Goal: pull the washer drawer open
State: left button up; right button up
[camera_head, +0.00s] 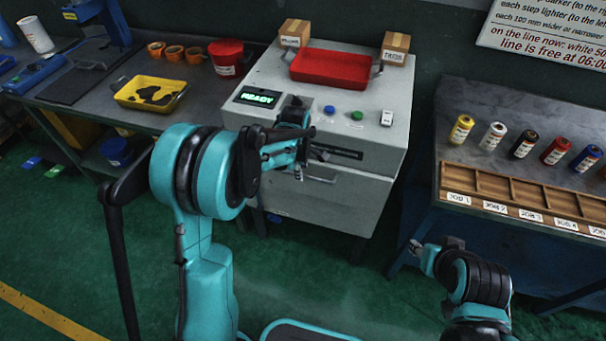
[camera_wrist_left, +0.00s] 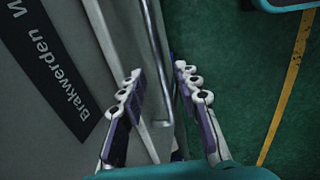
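The washer (camera_head: 385,135) is a pale grey cabinet with a lit green READY display (camera_head: 258,98). Its drawer front (camera_head: 345,190) looks flush with the cabinet, partly hidden by my left arm. A metal bar handle (camera_head: 322,180) shows at the front, and also in the left wrist view (camera_wrist_left: 158,60). My left gripper (camera_head: 300,170) is at the drawer front. In the left wrist view its two fingers (camera_wrist_left: 160,90) are apart, with the bar running between them; I see no finger closed on it. My right gripper (camera_head: 425,257) is low at right, away from the washer; its fingers are too small to read.
A red tray (camera_head: 330,69) and two cardboard boxes (camera_head: 294,33) stand on the washer. A bench at left holds a yellow tray (camera_head: 150,93). A bench at right holds film canisters (camera_head: 493,136) and a wooden rack (camera_head: 520,193). Green floor (camera_head: 300,250) before the washer is clear.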

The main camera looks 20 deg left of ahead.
pick_arm(q)
jog(key=shift+w+f+b, duration=0.2)
jog(key=shift+f+b, duration=0.1)
jog(key=shift+f, duration=0.85)
jog(key=shift+c, duration=0.2)
grip_shut()
